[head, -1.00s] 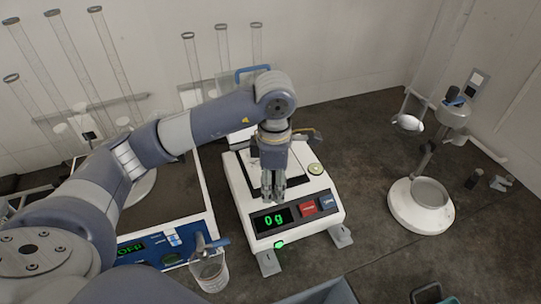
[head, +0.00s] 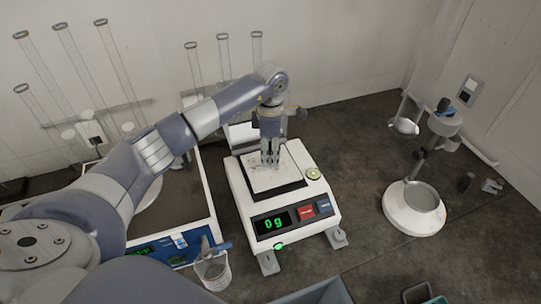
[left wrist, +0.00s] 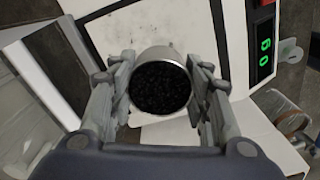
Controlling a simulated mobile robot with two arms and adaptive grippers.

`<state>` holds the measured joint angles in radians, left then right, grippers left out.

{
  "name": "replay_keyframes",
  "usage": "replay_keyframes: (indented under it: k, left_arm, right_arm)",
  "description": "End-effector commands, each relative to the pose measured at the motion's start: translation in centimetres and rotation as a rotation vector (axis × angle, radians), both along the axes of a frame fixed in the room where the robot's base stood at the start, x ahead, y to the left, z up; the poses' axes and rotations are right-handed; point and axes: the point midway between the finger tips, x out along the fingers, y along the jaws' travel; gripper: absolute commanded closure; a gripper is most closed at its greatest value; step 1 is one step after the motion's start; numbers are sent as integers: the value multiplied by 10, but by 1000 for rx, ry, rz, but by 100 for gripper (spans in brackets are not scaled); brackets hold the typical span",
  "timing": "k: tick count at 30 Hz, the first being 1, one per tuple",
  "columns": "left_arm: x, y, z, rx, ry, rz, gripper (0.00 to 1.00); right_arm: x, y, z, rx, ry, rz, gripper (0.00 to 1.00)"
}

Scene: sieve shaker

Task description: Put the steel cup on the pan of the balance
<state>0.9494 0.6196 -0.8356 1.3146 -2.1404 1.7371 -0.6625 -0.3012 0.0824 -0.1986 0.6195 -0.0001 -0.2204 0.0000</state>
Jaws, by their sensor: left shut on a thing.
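In the left wrist view my left gripper (left wrist: 160,92) is shut on the steel cup (left wrist: 149,55), a round metal cup filled with black grains. In the head view the same gripper (head: 270,163) points down over the pan (head: 291,178), a white square plate on the balance (head: 283,236). The cup is mostly hidden by the fingers there. I cannot tell whether its base touches the pan. My right gripper is not in view.
A larger white and blue device (head: 170,247) stands left of the balance, with a clear beaker (head: 213,272) at its front corner. A white round-based stand (head: 414,222) stands to the right. Tall glass tubes line the back wall. Dark bench between balance and stand is clear.

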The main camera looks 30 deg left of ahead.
Motion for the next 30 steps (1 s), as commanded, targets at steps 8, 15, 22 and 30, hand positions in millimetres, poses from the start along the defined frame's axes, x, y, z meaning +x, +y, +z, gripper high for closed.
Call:
replay_keyframes:
  k: [8, 15, 22, 30]
  left_arm:
    - [-1, -1, -28, -1, 0, 0, 83]
    - [-1, 0, -31, 0, 0, 0, 83]
    - [-1, 0, -31, 0, 1, 0, 35]
    - [-1, 0, -30, 0, 1, 0, 35]
  right_arm:
    - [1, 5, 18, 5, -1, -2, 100]
    - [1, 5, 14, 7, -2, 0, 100]
    - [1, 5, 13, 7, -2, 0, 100]
    - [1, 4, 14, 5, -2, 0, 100]
